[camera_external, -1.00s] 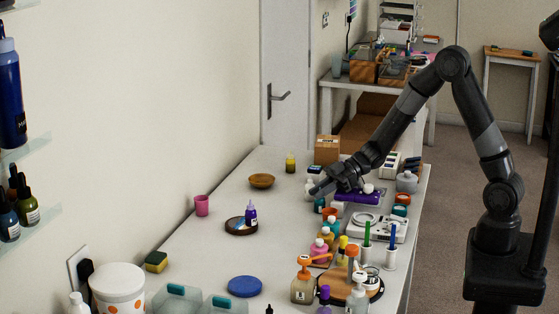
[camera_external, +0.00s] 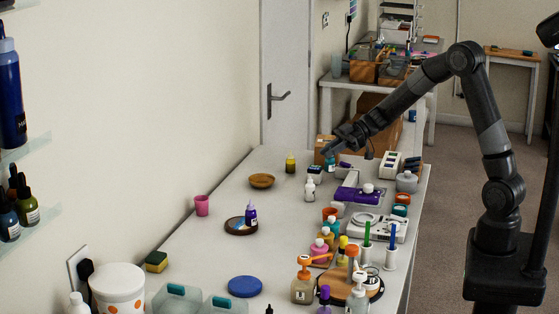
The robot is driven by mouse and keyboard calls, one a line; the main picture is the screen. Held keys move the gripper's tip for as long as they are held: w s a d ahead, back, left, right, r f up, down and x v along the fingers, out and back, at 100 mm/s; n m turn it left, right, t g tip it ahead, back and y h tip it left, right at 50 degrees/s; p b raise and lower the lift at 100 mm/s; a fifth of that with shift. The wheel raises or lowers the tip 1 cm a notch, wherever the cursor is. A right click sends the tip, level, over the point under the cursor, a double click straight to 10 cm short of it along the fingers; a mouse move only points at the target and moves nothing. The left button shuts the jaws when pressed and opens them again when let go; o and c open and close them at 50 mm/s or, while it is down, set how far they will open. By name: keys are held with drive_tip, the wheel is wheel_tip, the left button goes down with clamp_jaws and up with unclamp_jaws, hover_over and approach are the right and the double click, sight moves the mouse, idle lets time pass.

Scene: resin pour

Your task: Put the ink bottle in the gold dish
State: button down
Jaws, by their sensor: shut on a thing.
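The gold dish (camera_external: 262,181) is a small round brownish-gold bowl on the far left part of the table, and looks empty. My gripper (camera_external: 329,153) is to the right of the dish and farther back, in front of a cardboard box. It is shut on a small teal bottle (camera_external: 330,164), which I take to be the ink bottle. The bottle hangs below the fingers and appears raised above the table. The fingers' exact hold on it is too small to see.
The cardboard box (camera_external: 324,148) is behind. A purple device (camera_external: 358,194) stands front right. The table around the dish is clear.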

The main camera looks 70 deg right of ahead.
drive_tip(key=w+d+r+m+t+h, duration=0.2)
drive_tip(key=w+d+m+h, duration=0.2)
drive_tip(key=w, duration=0.4)
drive_tip(key=w+d+r+m+t+h, duration=0.1)
drive_tip(key=w+d+r+m+h, duration=0.1)
drive_tip(key=w+d+m+h, duration=0.2)
drive_tip(key=shift+w+d+m+t+h, duration=0.35)
drive_tip(key=shift+w+h, duration=0.35)
drive_tip(key=shift+w, duration=1.2)
hover_over(262, 182)
drive_tip(key=a, duration=0.2)
wheel_tip(262, 182, down, 7)
drive_tip(key=shift+s+d+f, duration=0.1)
drive_tip(key=shift+s+f, duration=0.05)
drive_tip(key=shift+f, duration=0.85)
drive_tip(key=shift+s+f, duration=0.15)
drive_tip(key=shift+f, duration=0.8)
drive_tip(key=shift+f, duration=0.2)
drive_tip(key=c, duration=1.3)
unclamp_jaws()
